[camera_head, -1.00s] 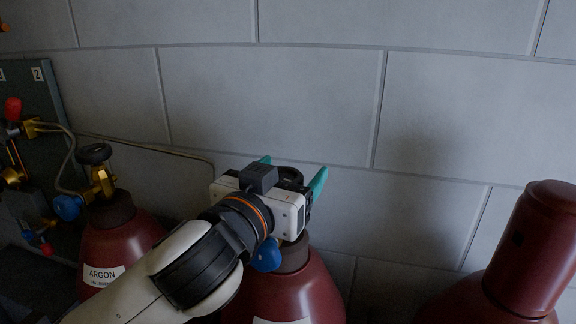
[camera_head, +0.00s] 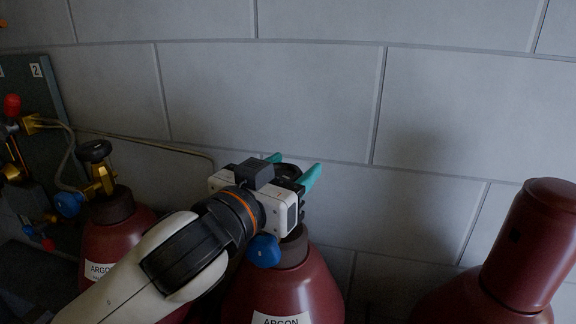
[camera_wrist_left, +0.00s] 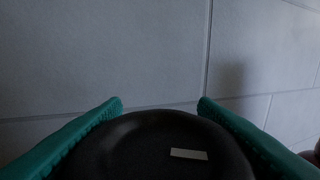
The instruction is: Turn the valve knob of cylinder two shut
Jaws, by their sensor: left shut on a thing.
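A dark red cylinder (camera_head: 315,292) labelled ARGON stands at the middle bottom of the head view. Its black round valve knob (camera_head: 288,172) is partly hidden behind my left gripper (camera_head: 293,168). The gripper's teal fingers lie on both sides of the knob and are shut on it. In the left wrist view the knob (camera_wrist_left: 130,150) fills the lower middle between the fingertips (camera_wrist_left: 160,105), with a pale bar mark on its top. A blue fitting (camera_head: 264,251) hangs below the gripper. I see no number on this cylinder. My right gripper is out of view.
Another ARGON cylinder (camera_head: 132,232) with a black knob (camera_head: 94,151) and brass valve stands at the left. A panel marked 2 (camera_head: 36,70) holds hoses and fittings. A capped red cylinder (camera_head: 528,245) stands at the right. The block wall (camera_head: 270,95) is close behind.

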